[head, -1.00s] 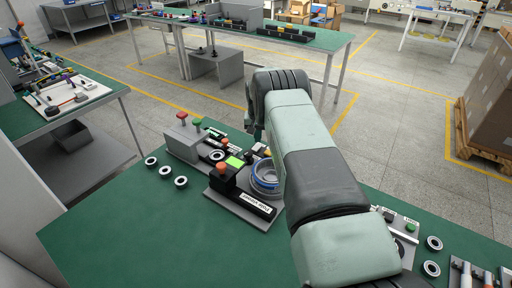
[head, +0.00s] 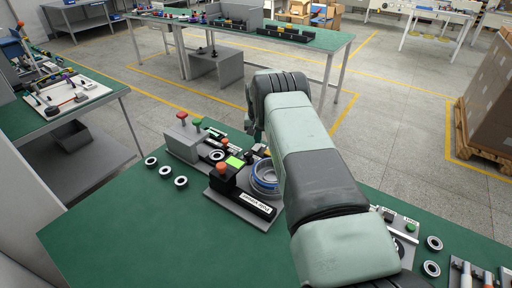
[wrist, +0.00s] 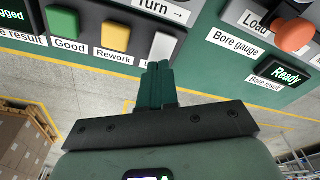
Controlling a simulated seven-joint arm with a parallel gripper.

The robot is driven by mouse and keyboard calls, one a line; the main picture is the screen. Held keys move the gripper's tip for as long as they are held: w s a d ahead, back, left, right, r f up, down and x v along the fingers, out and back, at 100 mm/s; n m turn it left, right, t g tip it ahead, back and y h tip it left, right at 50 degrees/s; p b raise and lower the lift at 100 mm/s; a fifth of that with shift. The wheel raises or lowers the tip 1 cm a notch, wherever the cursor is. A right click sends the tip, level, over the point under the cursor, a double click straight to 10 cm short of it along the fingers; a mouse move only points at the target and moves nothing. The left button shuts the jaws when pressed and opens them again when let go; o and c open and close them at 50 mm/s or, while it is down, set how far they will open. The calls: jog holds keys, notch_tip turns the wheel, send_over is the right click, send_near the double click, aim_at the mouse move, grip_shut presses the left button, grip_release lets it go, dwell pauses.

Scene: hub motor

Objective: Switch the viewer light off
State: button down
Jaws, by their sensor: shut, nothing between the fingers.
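In the wrist view my gripper (wrist: 160,68) is shut and empty, its green fingers together. Its tips are just below a white button (wrist: 163,47) on a panel. I cannot tell whether they touch it. The label left of this button starts with "L"; my fingers or the button hide the rest. A yellow button (wrist: 115,36) labelled "Rework" and a green button (wrist: 63,22) labelled "Good" are to its left. I cannot tell whether a viewer light is lit. In the head view my arm hides most of the panel area near the gripper.
An orange knob (wrist: 294,35) and a lit "Ready" display (wrist: 285,75) are at the right in the wrist view. In the head view a blue-ringed fixture (head: 264,177) stands beside my arm. Loose rings (head: 166,171) lie on the green table (head: 150,235), whose front left is clear.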

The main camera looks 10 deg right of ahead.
aim_at(258, 146)
jog(key=shift+f, duration=0.8)
dwell(0.4)
jog(key=shift+r, duration=3.55)
